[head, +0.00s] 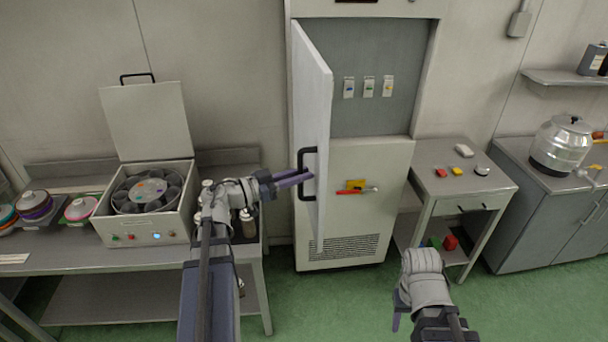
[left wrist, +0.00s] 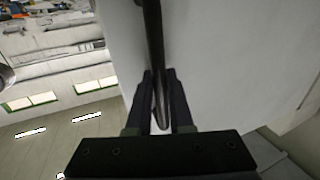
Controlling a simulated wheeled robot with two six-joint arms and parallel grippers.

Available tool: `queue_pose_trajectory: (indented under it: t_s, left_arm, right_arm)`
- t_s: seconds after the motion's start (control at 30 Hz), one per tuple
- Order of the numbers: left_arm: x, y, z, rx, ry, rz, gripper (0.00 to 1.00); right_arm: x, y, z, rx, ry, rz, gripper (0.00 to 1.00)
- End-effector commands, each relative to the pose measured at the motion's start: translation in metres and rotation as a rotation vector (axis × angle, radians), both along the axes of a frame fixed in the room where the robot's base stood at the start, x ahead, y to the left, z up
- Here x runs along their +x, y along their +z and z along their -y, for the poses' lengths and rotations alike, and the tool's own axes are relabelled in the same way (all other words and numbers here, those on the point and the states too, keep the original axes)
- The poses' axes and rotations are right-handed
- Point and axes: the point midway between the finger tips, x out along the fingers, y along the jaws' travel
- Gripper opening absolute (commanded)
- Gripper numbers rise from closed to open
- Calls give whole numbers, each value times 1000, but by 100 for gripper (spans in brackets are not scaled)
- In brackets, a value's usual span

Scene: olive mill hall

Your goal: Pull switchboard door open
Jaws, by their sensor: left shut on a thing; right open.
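The white switchboard door (head: 314,120) stands swung partly open on the left side of the grey cabinet (head: 365,230). It also fills much of the left wrist view (left wrist: 240,60). A black bar handle (head: 302,172) is on the door; in the left wrist view the handle (left wrist: 153,50) runs down between the fingers. My left gripper (head: 308,175) is shut on the handle, its fingers either side of it in the left wrist view (left wrist: 160,105). Inside the cabinet, three small switches (head: 369,87) show on a grey panel. My right gripper (head: 398,312) is open and empty, low at the front right.
A bench at left holds an open-lidded box (head: 145,215) with a round insert. A small side table (head: 440,184) stands right of the cabinet, with small coloured items on it. A metal pot (head: 562,145) stands on the far-right counter. Green floor is free before the cabinet.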

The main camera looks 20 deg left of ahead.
Motion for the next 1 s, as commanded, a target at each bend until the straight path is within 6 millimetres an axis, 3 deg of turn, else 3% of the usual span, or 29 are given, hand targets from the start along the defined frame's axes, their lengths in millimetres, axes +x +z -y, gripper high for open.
queue_pose_trajectory:
  t_s: [0.17,0.2,0.47,0.77,1.0]
  left_arm:
    - [1,0,0,0,2,0,0]
    - [1,0,0,0,2,0,22]
    - [1,0,0,1,1,-1,50]
    - [-3,0,-3,1,2,-1,50]
    - [-32,0,-27,1,5,-1,50]
  right_arm:
    - [0,0,0,0,0,0,50]
    - [0,0,0,0,0,0,50]
    - [0,0,0,0,0,0,50]
    - [0,0,0,0,0,0,50]
    - [0,0,0,0,0,0,50]
